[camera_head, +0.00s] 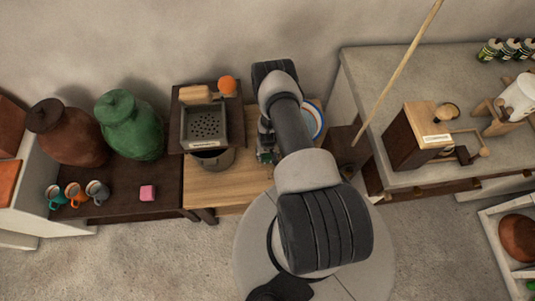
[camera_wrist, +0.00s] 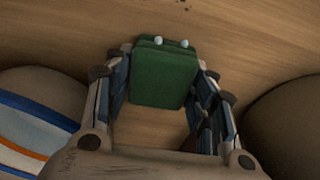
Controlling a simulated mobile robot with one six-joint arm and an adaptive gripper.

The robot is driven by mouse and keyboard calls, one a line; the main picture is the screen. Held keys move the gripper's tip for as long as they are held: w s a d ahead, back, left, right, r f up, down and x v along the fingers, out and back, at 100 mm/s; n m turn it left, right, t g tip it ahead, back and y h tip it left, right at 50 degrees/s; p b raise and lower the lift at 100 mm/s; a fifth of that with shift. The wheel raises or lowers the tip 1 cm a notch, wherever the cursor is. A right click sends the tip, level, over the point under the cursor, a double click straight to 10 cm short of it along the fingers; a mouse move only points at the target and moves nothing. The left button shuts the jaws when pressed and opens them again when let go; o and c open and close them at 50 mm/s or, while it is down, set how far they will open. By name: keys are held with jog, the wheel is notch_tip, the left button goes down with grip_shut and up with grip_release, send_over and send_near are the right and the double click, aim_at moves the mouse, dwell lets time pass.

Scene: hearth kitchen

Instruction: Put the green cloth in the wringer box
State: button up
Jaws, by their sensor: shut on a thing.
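The green cloth (camera_wrist: 163,78) shows in the wrist view as a folded, block-like bundle with two small pale knobs at its far edge. My gripper (camera_wrist: 163,70) is shut on it, one finger on each side, above the wooden tabletop. In the head view my gripper (camera_head: 266,148) is over the wooden table, mostly hidden by my arm. What looks like the wringer box (camera_head: 206,124) is a grey tray with a perforated floor, left of my gripper. It has a wooden block at its back and an orange ball at its back right.
A striped plate (camera_head: 313,118) lies right of my arm. A grey pot (camera_head: 213,159) sits beneath the perforated tray. Left are a green jar (camera_head: 130,125), brown jar (camera_head: 66,133), several mugs and a pink block (camera_head: 148,192). A crank box (camera_head: 418,135) and slanted pole (camera_head: 400,68) are right.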

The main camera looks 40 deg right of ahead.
jog(key=shift+f, duration=0.1)
jog(key=shift+f, duration=0.15)
jog(key=o, duration=1)
jog(key=shift+c, duration=0.2)
jog(key=shift+r, duration=0.2)
